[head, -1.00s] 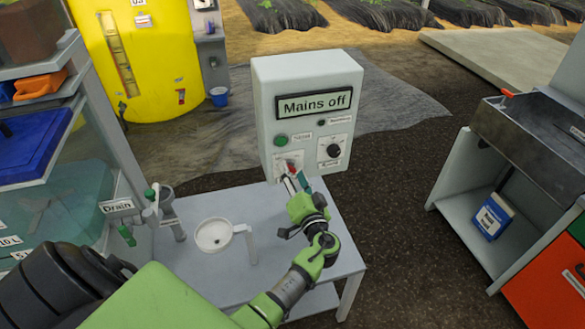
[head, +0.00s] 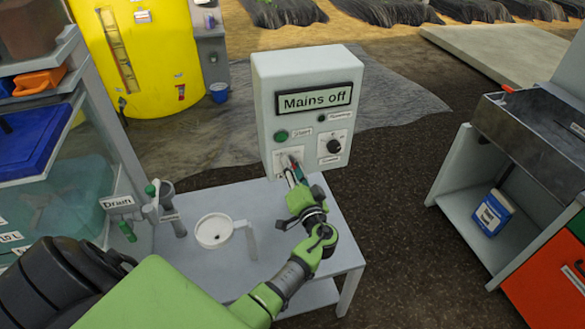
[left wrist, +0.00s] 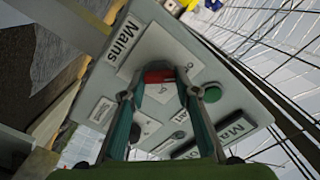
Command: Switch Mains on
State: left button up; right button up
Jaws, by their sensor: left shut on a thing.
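The grey control box (head: 308,112) stands at the back of the table, with a display (head: 317,101) reading "Mains off". My left gripper (head: 294,170) is at the lower left of the box's front panel. In the left wrist view its two fingers (left wrist: 161,82) are shut on a red switch (left wrist: 159,76) beside the label "Mains" (left wrist: 126,40). In the head view the fingers mostly hide this switch. My right gripper is not in view.
The box also carries a green button (head: 281,135), a dark lamp (head: 321,118) and a black knob (head: 334,146). A white round cup (head: 213,231) and the "Drain" valve fittings (head: 152,205) are to the left. A metal sink cabinet (head: 530,140) stands at the right.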

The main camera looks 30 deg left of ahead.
pick_arm(q)
jog(key=shift+f+m+p, duration=0.2)
jog(key=shift+m+p, duration=0.2)
jog(key=shift+m, duration=8.3)
jog(key=o, duration=1.1)
jog(key=v, duration=1.2)
jog(key=shift+s, duration=0.1)
